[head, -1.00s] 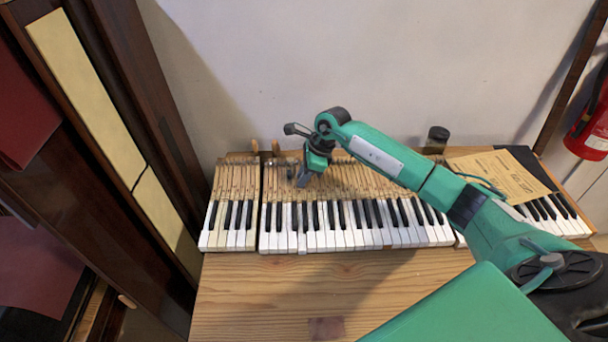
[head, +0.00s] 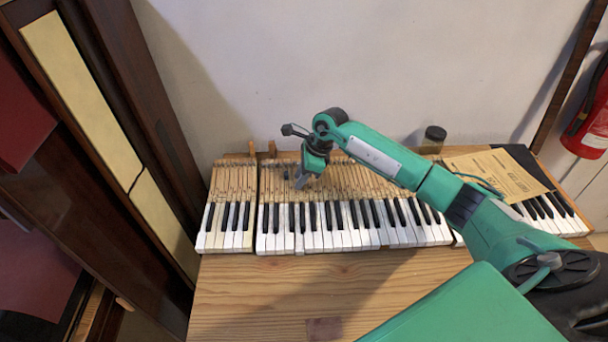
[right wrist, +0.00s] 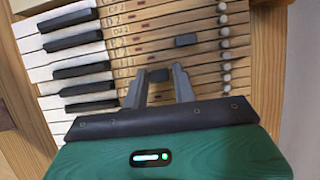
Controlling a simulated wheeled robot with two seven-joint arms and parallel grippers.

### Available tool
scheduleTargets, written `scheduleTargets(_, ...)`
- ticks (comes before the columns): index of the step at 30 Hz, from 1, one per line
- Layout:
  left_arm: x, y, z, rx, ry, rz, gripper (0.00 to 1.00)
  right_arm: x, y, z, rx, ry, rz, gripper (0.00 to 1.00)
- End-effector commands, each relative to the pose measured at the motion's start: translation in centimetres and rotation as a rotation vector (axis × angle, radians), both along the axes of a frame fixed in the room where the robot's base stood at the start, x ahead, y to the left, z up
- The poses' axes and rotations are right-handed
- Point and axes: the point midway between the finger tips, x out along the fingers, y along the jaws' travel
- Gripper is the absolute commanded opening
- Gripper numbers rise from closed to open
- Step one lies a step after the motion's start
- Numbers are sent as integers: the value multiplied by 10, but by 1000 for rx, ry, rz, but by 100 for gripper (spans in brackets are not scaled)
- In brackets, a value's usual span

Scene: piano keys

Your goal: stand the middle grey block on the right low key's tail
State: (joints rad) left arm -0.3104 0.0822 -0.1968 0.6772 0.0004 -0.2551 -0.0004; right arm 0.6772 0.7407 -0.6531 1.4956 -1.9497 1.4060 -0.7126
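One dark grey block (right wrist: 186,40) lies on the bare wooden key tails, beyond my right gripper's fingers in the right wrist view. A second dark grey block (right wrist: 158,75) shows between the two fingertips, with a gap on each side. My right gripper (right wrist: 160,72) is open, and whether a finger touches this block is unclear. In the head view the right gripper (head: 303,181) is over the key tails, with a small dark block (head: 286,175) just left of it. I cannot pick out the right low key for sure. My left gripper is not in view.
The piano keyboard (head: 340,240) lies on a wooden table (head: 260,290) against a pale wall. A dark jar (head: 433,140) and a paper sheet (head: 497,175) are at the right.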

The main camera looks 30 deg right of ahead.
Motion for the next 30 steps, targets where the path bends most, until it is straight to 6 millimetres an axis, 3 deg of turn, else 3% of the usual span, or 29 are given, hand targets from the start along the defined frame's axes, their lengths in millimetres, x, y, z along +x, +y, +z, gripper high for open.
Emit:
scheduleTargets(1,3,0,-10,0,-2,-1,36,0,0,-8,0,0,0,27)
scheduleTargets(21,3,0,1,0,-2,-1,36,0,0,14,0,0,0,27)
scheduleTargets(22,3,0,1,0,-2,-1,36,0,0,14,0,0,0,29)
scheduleTargets(26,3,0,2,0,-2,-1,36,0,0,15,0,0,0,53)
scheduleTargets(30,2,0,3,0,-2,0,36,0,0,16,0,0,0,53)
